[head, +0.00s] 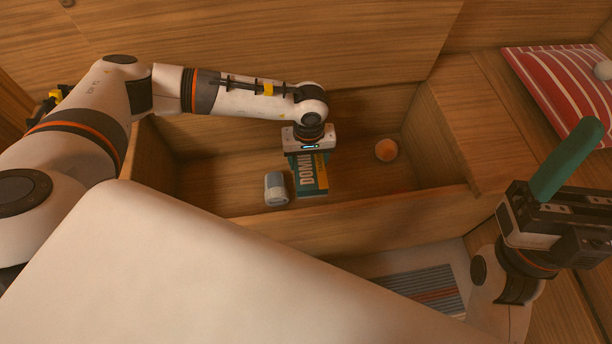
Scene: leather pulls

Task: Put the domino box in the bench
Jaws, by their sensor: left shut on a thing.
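The bench (375,215) is an open wooden compartment in the middle of the head view, with its inside showing. The domino box (308,178) is green and yellow with "DOMI" lettering on it. My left gripper (308,152) is shut on the upper end of the domino box, which hangs over the bench's inside. I cannot tell whether the box touches the bench floor. My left fingertips are mostly hidden. My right gripper (532,205) is at the right edge of the view, outside the bench, its fingers unclear.
A grey-white can-like thing (276,188) lies in the bench left of the box. An orange ball (386,150) lies inside at right. A green rod-like thing (566,160) overlaps my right gripper. A red striped cushion (560,85) and striped mat (425,290) are at right.

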